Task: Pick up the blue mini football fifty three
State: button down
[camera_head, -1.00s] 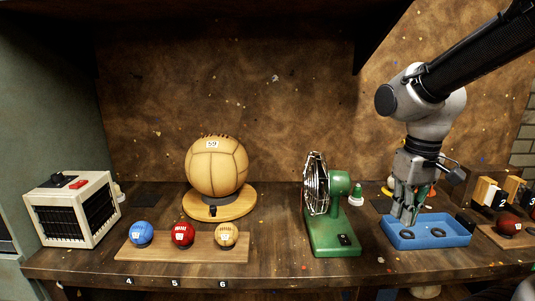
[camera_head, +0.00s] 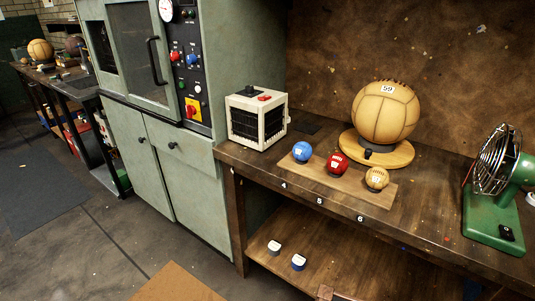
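A small blue ball (camera_head: 302,151) with a white label sits at the left end of a flat wooden board (camera_head: 345,178) on the workbench, above the number 4 on the bench edge. A small red ball (camera_head: 337,164) and a small tan ball (camera_head: 377,178) sit to its right on the same board. The label on the blue ball is too small to read. My gripper and arm are outside the head view.
A white box heater (camera_head: 256,118) stands behind and left of the board. A large tan ball (camera_head: 386,112) marked 59 rests on a round wooden stand (camera_head: 402,154). A green fan (camera_head: 497,200) stands at the right. Green cabinets (camera_head: 165,165) adjoin the bench; floor (camera_head: 110,225) is open at left.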

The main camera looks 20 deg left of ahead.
aim_at(302, 150)
jog(key=u, duration=0.9)
jog(key=i+j+z, duration=0.15)
jog(key=i+j, duration=0.2)
jog(key=i, duration=0.1)
